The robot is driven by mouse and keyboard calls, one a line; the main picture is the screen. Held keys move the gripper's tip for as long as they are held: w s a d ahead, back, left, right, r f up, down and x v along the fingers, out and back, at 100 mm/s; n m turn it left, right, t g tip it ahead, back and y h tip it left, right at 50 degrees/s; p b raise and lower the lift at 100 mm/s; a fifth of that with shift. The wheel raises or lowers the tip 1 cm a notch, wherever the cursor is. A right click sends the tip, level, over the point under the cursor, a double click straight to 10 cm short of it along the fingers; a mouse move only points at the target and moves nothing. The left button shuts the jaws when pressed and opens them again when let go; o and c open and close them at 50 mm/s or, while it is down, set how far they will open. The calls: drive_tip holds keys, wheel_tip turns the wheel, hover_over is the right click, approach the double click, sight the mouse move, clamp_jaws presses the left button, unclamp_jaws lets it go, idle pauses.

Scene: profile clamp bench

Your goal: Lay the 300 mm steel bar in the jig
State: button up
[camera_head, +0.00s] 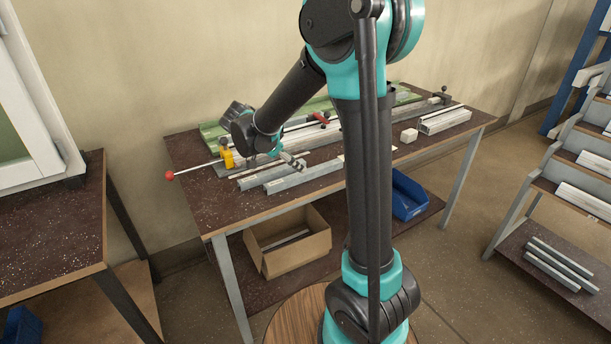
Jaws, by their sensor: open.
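Several grey metal bars lie on the bench. A longer bar (312,176) lies near the front edge, and another grey bar (256,181) lies just to its left; I cannot tell by length which is the 300 mm steel bar. The jig (330,136) runs along the middle of the bench behind them, with a yellow part (227,159) at its left end and a red handle (320,117) on it. My gripper (300,164) is open and small in view, just above or beside the bars' back ends. Whether it touches a bar is unclear. My arm hides part of the jig.
A rod with a red ball (170,175) sticks out left. A green tray (212,130) lies behind the jig. A pale block (409,135) and light profiles (446,121) lie at right. Below are a cardboard box (290,254) and blue bin (410,207). The bench's front left is bare.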

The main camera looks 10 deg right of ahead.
sight(306, 175)
drive_tip(key=shift+a+x, duration=0.2)
drive_tip(key=shift+x, duration=2.8)
drive_tip(key=shift+w+f, duration=0.15)
clamp_jaws()
